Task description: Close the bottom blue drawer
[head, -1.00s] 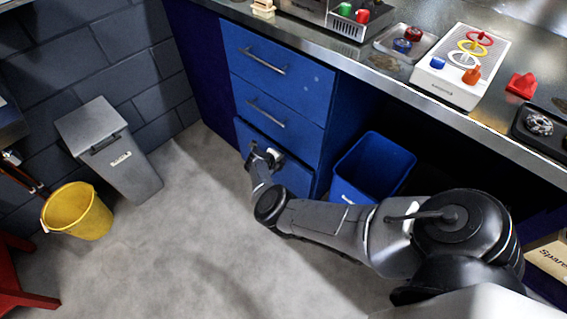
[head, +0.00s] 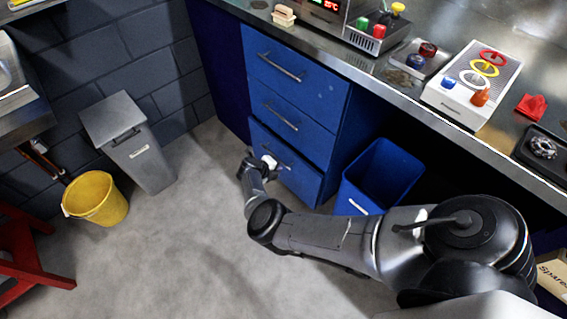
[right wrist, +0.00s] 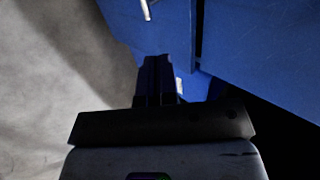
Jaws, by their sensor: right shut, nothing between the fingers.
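The bottom blue drawer (head: 298,182) is the lowest of three in the blue cabinet. Its front seems to stand slightly proud of the drawers above; the exact gap is hard to tell. My right gripper (head: 267,162) is low at the left part of this drawer's front, partly covering it and its handle. In the right wrist view my right gripper (right wrist: 157,65) is shut and empty, its fingertips against or just short of a blue front (right wrist: 255,55); contact cannot be told. A dark gap runs beside that front. My left gripper is not in view.
The middle drawer (head: 300,122) and top drawer (head: 310,80) look shut. A blue bin (head: 385,170) stands right of the cabinet, close to my right arm. A grey bin (head: 140,150) and yellow bucket (head: 97,198) stand left. The floor between is clear.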

